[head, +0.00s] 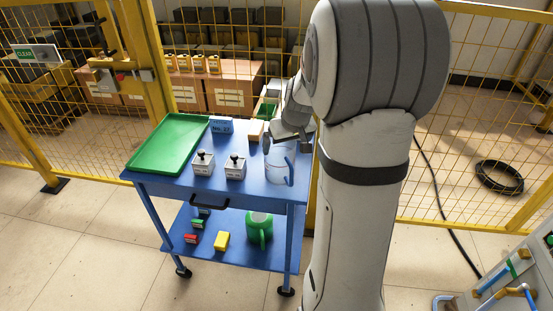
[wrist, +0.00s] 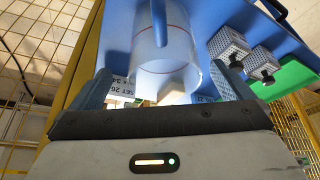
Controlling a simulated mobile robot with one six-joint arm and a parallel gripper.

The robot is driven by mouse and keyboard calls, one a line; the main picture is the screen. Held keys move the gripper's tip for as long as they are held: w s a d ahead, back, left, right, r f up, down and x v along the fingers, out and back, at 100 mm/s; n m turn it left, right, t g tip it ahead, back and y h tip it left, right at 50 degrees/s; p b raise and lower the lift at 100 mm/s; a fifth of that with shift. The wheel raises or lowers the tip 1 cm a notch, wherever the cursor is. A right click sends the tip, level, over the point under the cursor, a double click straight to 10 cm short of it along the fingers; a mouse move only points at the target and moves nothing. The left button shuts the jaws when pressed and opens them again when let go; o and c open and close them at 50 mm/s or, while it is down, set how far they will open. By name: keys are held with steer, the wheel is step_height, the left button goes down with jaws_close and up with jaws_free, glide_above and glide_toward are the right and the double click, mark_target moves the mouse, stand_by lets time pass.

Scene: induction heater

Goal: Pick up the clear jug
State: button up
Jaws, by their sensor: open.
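The clear jug (head: 275,168) stands upright at the right end of the blue cart's top, with its blue handle (head: 289,172) toward the right. It fills the middle of the wrist view (wrist: 165,48), where a thin red line shows near its rim. My gripper (head: 288,138) is open at the jug's far upper side in the head view, partly hidden by my arm. In the wrist view my gripper (wrist: 160,78) has one finger on each side of the jug's near end. I cannot tell whether either finger touches it.
On the cart top (head: 190,188) are a green tray (head: 168,142), two grey boxes with black knobs (head: 203,164) (head: 235,167), a blue numbered block (head: 221,125) and a tan block (head: 256,131). A green jug (head: 259,228) stands on the lower shelf. Yellow mesh fencing (head: 460,150) lies behind.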

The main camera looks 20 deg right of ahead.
mark_target(283, 165)
steer(key=x, duration=0.7)
steer(key=shift+w+a+f, duration=0.2)
steer(key=shift+f, duration=0.05)
steer(key=shift+c, duration=0.4)
steer(key=c, duration=0.8)
